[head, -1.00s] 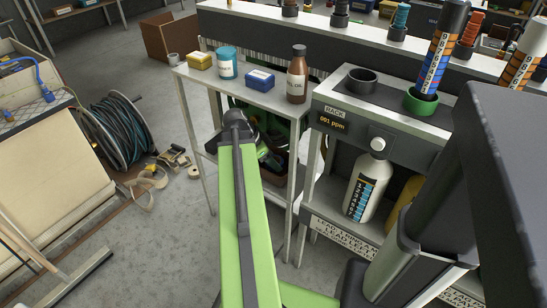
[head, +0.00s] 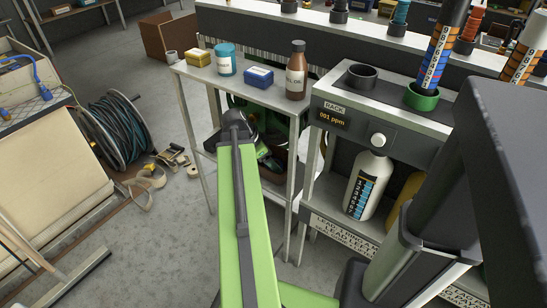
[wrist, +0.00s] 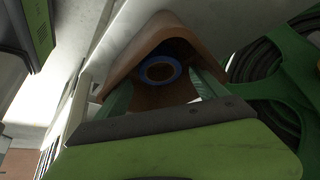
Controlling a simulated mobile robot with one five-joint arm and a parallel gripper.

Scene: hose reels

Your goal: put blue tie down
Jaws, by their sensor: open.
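In the wrist view a blue ring (wrist: 160,70), which looks like the blue tie, sits inside a brown open-topped holder (wrist: 126,62). Brown shows through the ring's middle. My gripper (wrist: 162,79) is open, with one green finger on each side of the ring. Both fingers reach toward the holder's mouth and look apart from the ring; how deep they are is hard to tell. In the head view my green arm hides the gripper, and I cannot make out the blue ring there.
A narrow side table (head: 262,95) bears a brown bottle (head: 297,75), a blue box (head: 259,77) and tins. A rack (head: 395,115) stands right of it, close to my arm.

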